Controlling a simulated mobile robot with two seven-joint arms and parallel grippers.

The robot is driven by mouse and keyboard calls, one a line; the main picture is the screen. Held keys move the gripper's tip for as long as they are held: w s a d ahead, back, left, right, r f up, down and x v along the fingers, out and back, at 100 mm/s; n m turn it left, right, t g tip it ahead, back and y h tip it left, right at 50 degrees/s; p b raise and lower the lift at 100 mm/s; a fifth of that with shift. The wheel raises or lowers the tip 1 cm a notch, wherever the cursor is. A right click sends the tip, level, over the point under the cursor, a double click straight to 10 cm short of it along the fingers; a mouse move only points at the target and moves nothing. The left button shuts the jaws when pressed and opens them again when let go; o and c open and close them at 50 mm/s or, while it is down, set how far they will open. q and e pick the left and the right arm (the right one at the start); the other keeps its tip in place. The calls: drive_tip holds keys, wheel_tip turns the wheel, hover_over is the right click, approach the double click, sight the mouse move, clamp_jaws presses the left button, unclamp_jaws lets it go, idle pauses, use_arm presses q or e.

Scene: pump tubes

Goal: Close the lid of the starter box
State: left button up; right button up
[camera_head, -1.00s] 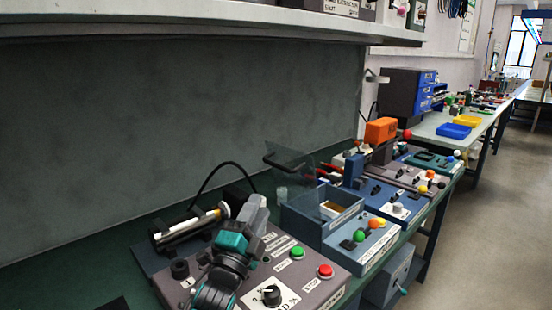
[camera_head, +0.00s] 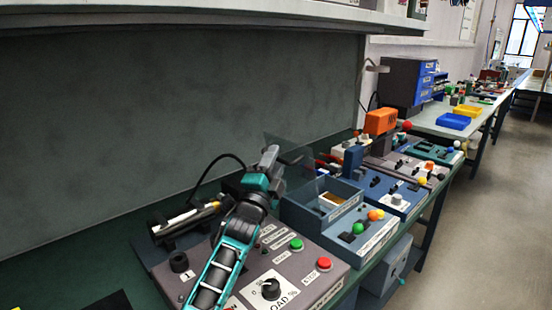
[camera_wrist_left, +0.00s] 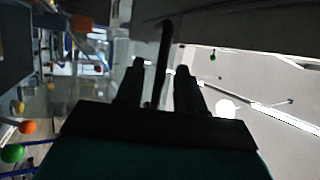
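The starter box (camera_head: 345,222) appears to be the blue-grey box with an open compartment, a white label and coloured knobs on its front. Its see-through lid (camera_head: 300,172) stands up, tilted back, with a dark edge at the top. My left gripper (camera_head: 270,155) is at the lid's left side, close to its upper edge; contact cannot be told. In the left wrist view, the two black fingers (camera_wrist_left: 160,85) are apart, with a thin dark bar (camera_wrist_left: 163,55) between them and gaps beside it. My right gripper is not in view.
A grey control panel (camera_head: 320,288) with green and red buttons and a dial lies under my left arm. A shelf (camera_head: 190,20) overhangs the bench. More devices, including a blue one (camera_head: 395,197) and an orange-topped one (camera_head: 380,122), stand to the right.

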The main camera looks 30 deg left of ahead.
use_arm(q)
drive_tip(key=shift+w+r, duration=0.25)
drive_tip(key=shift+w, duration=0.25)
clamp_jaws()
idle(0.3)
